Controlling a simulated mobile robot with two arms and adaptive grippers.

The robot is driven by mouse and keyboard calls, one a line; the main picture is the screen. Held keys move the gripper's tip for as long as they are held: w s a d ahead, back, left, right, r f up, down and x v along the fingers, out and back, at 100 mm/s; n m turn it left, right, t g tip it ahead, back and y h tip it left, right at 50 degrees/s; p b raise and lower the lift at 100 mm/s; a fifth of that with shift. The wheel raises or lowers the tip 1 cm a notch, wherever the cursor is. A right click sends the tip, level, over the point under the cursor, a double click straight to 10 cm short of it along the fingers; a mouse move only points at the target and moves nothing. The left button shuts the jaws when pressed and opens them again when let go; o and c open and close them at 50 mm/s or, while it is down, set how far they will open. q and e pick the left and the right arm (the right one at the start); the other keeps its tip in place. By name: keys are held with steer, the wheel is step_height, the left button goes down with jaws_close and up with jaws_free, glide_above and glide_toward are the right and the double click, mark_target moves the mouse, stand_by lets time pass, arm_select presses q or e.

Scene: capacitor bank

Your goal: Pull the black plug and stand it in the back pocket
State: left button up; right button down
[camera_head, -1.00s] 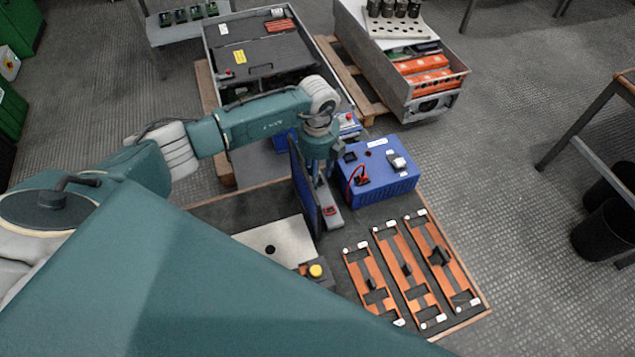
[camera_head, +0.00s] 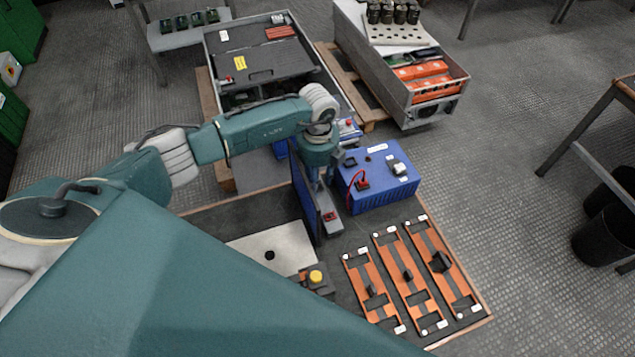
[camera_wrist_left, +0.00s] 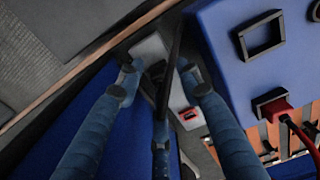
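My left gripper (camera_head: 324,183) reaches down over a narrow grey block beside the blue panel. In the left wrist view its fingers (camera_wrist_left: 157,68) stand apart, with gaps on both sides of a dark strip (camera_wrist_left: 173,40), probably the black plug's cable. The black plug itself cannot be made out clearly; it may be hidden between the fingers. The blue box (camera_head: 395,188) stands to the right. Its back pocket (camera_head: 350,162), an empty black square frame, also shows in the left wrist view (camera_wrist_left: 241,46). A red plug (camera_head: 363,184) stands in the front pocket. My right gripper is not in view.
The blue panel (camera_head: 303,190) rises close beside the gripper. The grey block (camera_head: 332,225) carries a red socket. A yellow button (camera_head: 315,277) and orange racks (camera_head: 408,278) lie nearer. A grey switch (camera_head: 397,168) sits on the blue box. A red cable loops by the red plug.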

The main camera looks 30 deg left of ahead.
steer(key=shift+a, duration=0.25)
arm_select(q)
jaws_close()
steer(key=shift+r, duration=0.15)
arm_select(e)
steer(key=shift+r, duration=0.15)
